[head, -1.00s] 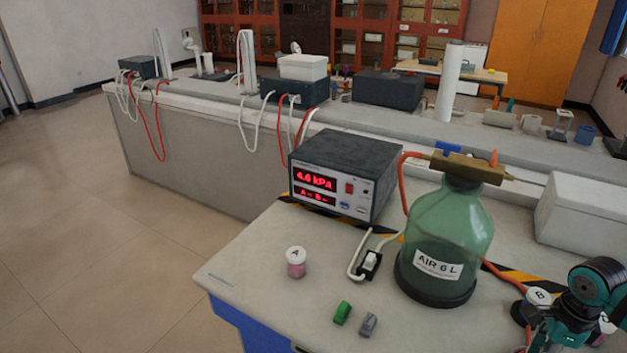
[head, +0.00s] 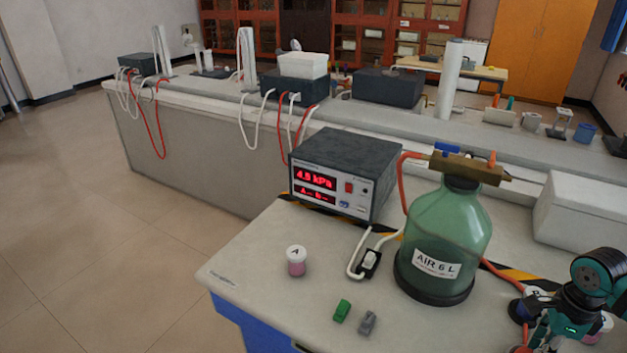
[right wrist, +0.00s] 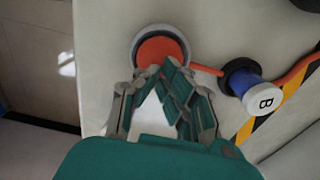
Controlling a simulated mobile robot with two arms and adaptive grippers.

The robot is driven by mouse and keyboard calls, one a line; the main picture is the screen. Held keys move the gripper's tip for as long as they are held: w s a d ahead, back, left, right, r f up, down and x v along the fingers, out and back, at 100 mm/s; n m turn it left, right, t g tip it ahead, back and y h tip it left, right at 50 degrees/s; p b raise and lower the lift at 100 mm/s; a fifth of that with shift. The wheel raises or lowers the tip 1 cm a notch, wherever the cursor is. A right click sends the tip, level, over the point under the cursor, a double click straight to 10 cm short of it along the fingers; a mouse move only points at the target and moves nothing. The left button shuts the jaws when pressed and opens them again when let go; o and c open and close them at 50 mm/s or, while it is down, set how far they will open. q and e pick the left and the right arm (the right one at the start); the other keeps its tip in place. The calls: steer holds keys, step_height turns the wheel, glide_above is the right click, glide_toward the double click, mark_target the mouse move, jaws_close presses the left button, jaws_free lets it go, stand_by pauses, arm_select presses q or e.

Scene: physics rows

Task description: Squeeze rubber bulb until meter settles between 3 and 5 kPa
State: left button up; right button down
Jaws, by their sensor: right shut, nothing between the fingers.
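The orange rubber bulb (right wrist: 162,52) sits in a round grey holder (right wrist: 137,45) on the bench in the right wrist view. My right gripper (right wrist: 160,72) is shut and empty, its fingertips at the bulb's near edge; I cannot tell whether they touch it. The right wrist (head: 590,285) shows at the head view's lower right. An orange tube (right wrist: 208,69) runs from the bulb. The meter (head: 332,184) reads about 4.5 kPa in red digits. The green glass bottle (head: 447,237), labelled AIR 6 L, stands upright with a brass valve piece (head: 467,168) on top.
Jar B (right wrist: 245,85) stands close right of the bulb. Jar A (head: 296,262), a green piece (head: 342,310), a grey piece (head: 367,323) and a black switch (head: 370,263) sit at the front. A white box (head: 585,212) stands right.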

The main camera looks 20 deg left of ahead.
step_height(320, 180, up, 7)
steer(key=p, duration=0.4)
stand_by(0.4)
